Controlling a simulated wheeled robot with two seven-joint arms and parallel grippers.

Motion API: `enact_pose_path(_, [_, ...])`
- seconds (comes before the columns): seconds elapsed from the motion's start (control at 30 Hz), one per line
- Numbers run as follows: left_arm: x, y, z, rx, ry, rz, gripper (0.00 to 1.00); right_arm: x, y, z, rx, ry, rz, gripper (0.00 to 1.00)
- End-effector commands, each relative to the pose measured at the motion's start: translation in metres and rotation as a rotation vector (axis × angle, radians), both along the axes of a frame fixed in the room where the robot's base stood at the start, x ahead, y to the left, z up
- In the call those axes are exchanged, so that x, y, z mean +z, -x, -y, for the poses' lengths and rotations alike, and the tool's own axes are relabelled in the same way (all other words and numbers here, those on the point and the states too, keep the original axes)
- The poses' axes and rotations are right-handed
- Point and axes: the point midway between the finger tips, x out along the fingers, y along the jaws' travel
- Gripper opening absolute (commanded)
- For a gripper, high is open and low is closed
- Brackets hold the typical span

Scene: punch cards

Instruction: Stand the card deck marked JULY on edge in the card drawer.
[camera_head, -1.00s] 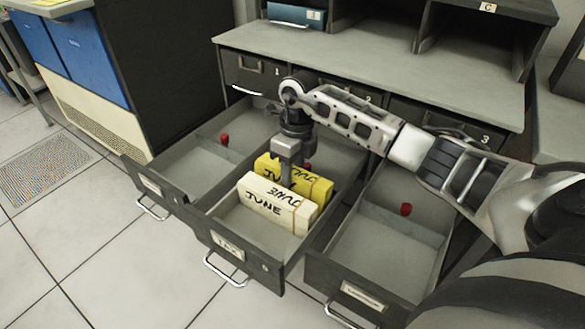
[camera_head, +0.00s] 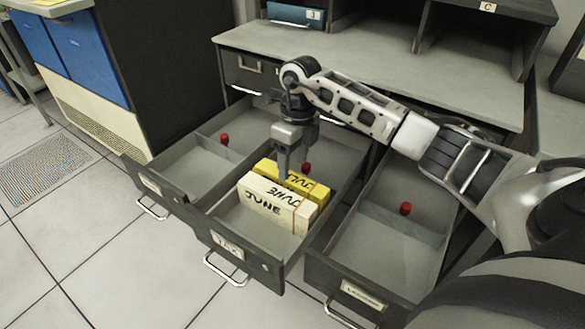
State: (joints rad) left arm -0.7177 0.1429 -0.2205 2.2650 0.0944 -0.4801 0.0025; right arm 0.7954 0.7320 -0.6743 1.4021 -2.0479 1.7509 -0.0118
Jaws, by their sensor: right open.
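The yellow card deck marked JULY (camera_head: 312,186) stands on edge in the middle drawer (camera_head: 238,243), directly behind the cream deck marked JUNE (camera_head: 268,208). The JUNE deck hides most of its front face. The drawer's front label reads TAX. My right gripper (camera_head: 287,168) is open and points down over the JULY deck. Its fingertips are at or just above the deck's top edge; I cannot tell whether they touch it. My left gripper is not in view.
A left drawer (camera_head: 165,190) and a right drawer (camera_head: 372,258) are also pulled out, both empty apart from red knobs (camera_head: 405,208). The grey cabinet top (camera_head: 375,70) lies behind, with a teal deck (camera_head: 296,14) in a shelf slot.

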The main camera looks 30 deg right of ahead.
Motion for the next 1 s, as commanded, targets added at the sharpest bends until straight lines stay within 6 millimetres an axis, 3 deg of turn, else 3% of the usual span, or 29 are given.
enact_pose_path(0.3, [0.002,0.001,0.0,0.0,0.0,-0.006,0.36,0.08,-0.005,0.01,-0.002,0.001,0.008,0.58])
enact_pose_path(0.5, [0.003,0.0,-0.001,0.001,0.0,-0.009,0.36,0.115,-0.006,0.013,-0.003,0.0,0.006,0.58])
enact_pose_path(0.7, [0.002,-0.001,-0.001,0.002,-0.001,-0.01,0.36,0.128,-0.007,0.015,-0.002,0.001,0.003,0.58])
enact_pose_path(1.0, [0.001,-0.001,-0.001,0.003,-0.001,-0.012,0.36,0.129,-0.007,0.015,-0.002,0.0,0.004,0.58])
